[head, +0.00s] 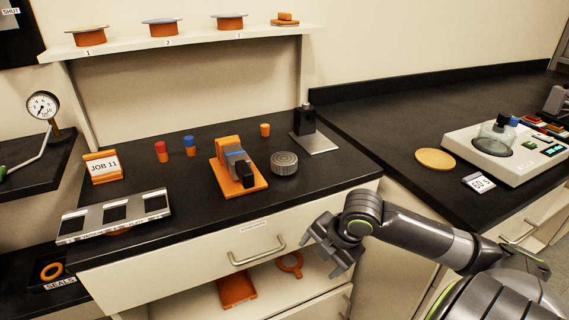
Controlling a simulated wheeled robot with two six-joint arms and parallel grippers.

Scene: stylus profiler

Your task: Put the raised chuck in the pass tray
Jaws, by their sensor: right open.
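My right gripper (320,257) is open and empty, in front of the bench drawer at the lower middle, apart from everything on the bench. My left gripper is not in view. Three orange chucks with wider discs on top stand on the white shelf: one over label 1 (90,38), one over label 2 (164,30) and one over label 3 (230,23). I cannot tell which is the raised chuck. An orange tray-like piece (237,290) lies in the open space below the drawer. I see no readable pass label on it.
A white instrument (505,150) stands on the right counter.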

